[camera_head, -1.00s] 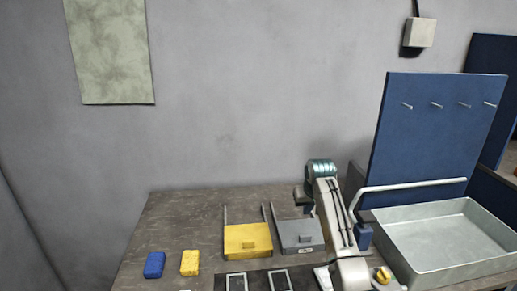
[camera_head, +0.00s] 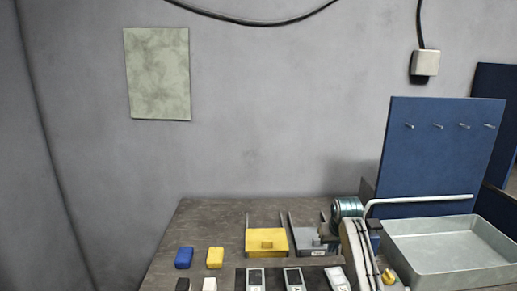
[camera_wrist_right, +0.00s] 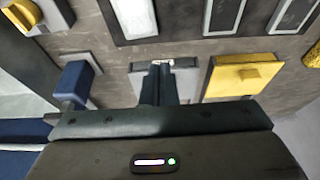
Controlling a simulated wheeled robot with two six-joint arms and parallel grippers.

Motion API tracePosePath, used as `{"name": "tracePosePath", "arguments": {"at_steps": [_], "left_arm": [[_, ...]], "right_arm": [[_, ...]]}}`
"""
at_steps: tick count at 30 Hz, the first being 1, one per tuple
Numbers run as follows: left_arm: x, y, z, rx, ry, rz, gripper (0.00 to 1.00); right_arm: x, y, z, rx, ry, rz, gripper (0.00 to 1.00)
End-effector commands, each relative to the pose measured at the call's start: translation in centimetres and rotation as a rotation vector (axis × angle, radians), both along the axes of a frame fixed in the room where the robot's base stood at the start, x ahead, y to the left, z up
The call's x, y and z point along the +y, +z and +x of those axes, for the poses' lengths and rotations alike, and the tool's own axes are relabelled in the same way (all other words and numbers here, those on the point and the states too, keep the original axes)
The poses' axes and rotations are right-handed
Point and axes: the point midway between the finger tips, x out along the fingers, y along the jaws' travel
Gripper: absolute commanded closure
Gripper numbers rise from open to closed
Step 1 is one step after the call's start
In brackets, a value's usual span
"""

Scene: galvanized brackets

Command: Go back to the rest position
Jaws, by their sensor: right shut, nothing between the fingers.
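My right arm shows in the head view at the lower right, bent over the table's right part. Its gripper (camera_head: 325,232) is partly hidden there, beside the grey box (camera_head: 306,247). In the right wrist view the two dark fingers (camera_wrist_right: 158,84) are together with nothing between them. They stand in front of the grey box (camera_wrist_right: 139,76), which they partly cover; I cannot tell the gap between them. My left gripper is in neither view.
A yellow box (camera_head: 266,253) is left of the grey one. Blue (camera_head: 184,258) and yellow (camera_head: 215,257) blocks lie further left. A metal tray (camera_head: 450,266) and an upright blue panel (camera_head: 430,165) with hooks are at right. A yellow knob (camera_head: 388,277) is near the arm.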

Motion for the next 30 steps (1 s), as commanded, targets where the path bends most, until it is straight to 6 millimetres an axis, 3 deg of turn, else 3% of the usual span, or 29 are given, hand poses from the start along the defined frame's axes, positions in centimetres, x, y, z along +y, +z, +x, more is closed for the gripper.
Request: {"name": "tracePosePath", "arguments": {"at_steps": [8, 14, 17, 21, 25, 30], "left_arm": [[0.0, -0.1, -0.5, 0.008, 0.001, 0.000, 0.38], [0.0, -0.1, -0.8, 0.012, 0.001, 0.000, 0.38], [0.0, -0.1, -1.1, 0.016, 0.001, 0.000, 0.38], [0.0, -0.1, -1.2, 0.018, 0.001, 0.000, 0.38], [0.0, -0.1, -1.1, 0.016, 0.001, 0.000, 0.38], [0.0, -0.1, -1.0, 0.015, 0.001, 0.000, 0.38]], "right_arm": [[-0.8, -4.0, -3.5, 0.004, -0.009, -0.007, 1.00], [-1.6, -7.8, -7.8, 0.009, -0.017, -0.017, 1.00], [-2.1, -10.3, -11.4, 0.012, -0.020, -0.027, 1.00], [-2.8, -13.4, -17.6, 0.014, -0.023, -0.042, 1.00], [-3.4, -15.3, -23.7, 0.015, -0.020, -0.056, 1.00], [-3.7, -16.3, -31.8, 0.018, -0.010, -0.074, 1.00]]}}
